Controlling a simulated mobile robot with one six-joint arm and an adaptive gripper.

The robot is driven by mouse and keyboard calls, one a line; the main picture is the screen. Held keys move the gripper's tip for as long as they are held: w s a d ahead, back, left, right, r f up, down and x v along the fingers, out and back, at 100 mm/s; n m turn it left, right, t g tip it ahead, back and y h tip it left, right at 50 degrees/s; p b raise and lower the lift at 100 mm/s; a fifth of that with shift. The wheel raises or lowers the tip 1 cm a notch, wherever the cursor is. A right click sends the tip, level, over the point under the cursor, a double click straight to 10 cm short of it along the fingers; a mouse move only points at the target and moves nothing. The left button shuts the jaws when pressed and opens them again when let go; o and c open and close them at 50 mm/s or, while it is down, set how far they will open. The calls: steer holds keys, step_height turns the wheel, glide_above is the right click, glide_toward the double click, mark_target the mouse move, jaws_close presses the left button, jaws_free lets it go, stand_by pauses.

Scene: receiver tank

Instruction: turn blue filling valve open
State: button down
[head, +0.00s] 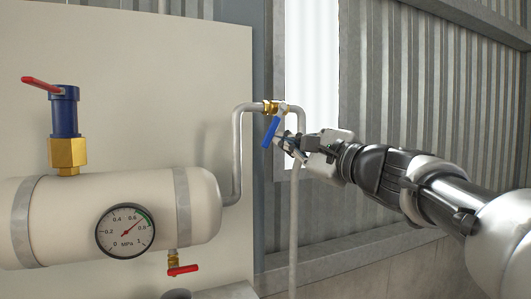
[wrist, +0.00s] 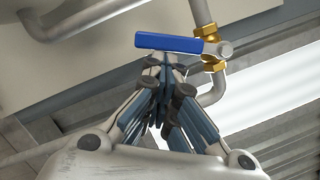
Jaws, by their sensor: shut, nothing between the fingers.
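The blue filling valve handle (head: 271,132) hangs down and slightly left from a brass valve body (head: 271,107) on the bent grey pipe, in the head view. In the wrist view the blue handle (wrist: 168,44) lies across the top centre, with the brass fittings (wrist: 210,50) at its right end. My gripper (head: 283,143) is shut and empty, its fingertips right beside the handle's lower part. In the wrist view my gripper's fingertips (wrist: 165,62) come together just below the handle. I cannot tell whether they touch it.
A cream tank (head: 75,225) with a pressure gauge (head: 125,231) stands at left. A blue and brass relief valve with a red lever (head: 42,83) sits on top. A red drain handle (head: 183,270) is below. The grey pipe (head: 237,150) runs up beside the pale panel.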

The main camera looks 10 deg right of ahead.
mark_target(267, 137)
steer(key=a+m, duration=0.1)
steer(key=m, duration=0.1)
steer(key=s+a+m+t+b, duration=0.1)
steer(key=m, duration=0.1)
steer(key=a+r+m+h+b, duration=0.1)
steer(key=m, duration=0.1)
steer(key=shift+s+a+t, duration=0.15)
steer(key=shift+a+t, duration=0.15)
steer(key=shift+a, duration=0.1)
steer(key=m, duration=0.2)
steer(key=a+r+m+h, duration=0.1)
steer(key=m, duration=0.1)
steer(key=a+r+m+t, duration=0.1)
steer(key=m, duration=0.1)
steer(key=shift+s+a+r+h, duration=0.2)
steer(key=shift+s+h, duration=0.1)
steer(key=shift+s, duration=0.1)
steer(key=shift+r, duration=0.1)
